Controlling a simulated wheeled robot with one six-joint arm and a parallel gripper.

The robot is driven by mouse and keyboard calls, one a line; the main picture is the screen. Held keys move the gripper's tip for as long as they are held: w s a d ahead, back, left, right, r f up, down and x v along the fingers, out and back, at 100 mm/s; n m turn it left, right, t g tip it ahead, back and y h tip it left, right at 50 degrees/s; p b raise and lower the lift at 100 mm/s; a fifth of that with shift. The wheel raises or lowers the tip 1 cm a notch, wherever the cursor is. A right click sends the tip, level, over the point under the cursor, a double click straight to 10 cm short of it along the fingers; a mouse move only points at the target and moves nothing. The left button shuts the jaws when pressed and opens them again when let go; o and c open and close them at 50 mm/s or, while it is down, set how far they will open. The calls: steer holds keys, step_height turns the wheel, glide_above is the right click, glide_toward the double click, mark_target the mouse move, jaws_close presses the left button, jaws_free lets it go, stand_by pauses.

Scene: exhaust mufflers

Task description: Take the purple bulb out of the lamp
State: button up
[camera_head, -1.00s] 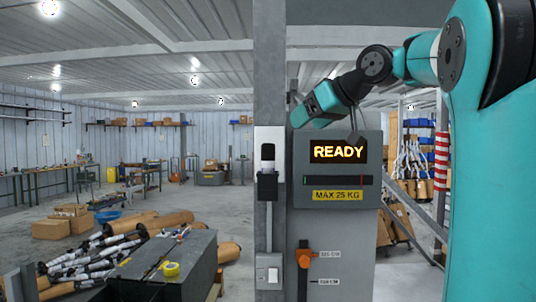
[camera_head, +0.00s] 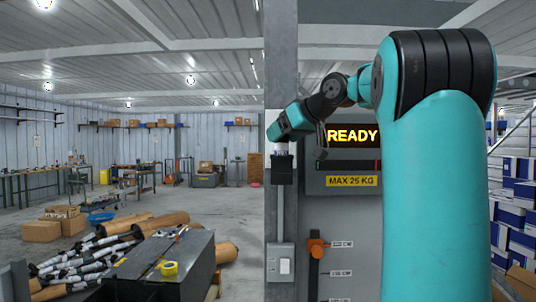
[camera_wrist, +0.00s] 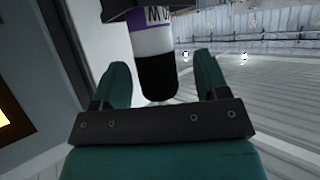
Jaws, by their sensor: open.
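The bulb (camera_wrist: 152,42) shows in the wrist view, with a purple lettered band, a white band and a black end. Its other end meets a dark socket at the top of that view. My gripper (camera_wrist: 161,60) is open, with one finger on each side of the bulb and visible gaps between. In the head view my gripper (camera_head: 284,140) is just above the lamp's black socket (camera_head: 283,168) on the grey post. It hides most of the bulb there.
A grey post (camera_head: 280,220) carries the lamp and a switch box (camera_head: 281,262). Right beside it is a grey cabinet (camera_head: 341,232) with a lit READY display (camera_head: 352,136). A dark bench (camera_head: 160,265) and mufflers (camera_head: 85,258) lie at lower left.

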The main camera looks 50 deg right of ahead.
steer(key=shift+w+d+f, duration=0.3)
steer(key=shift+w+f, duration=0.2)
steer(key=shift+w, duration=0.25)
steer(key=shift+s+d+r, duration=0.1)
steer(key=shift+s, duration=0.1)
steer(key=shift+w, duration=0.15)
steer(key=c, duration=0.3)
steer(key=shift+a, duration=0.2)
steer(key=c, duration=0.7)
steer(key=shift+r, duration=0.1)
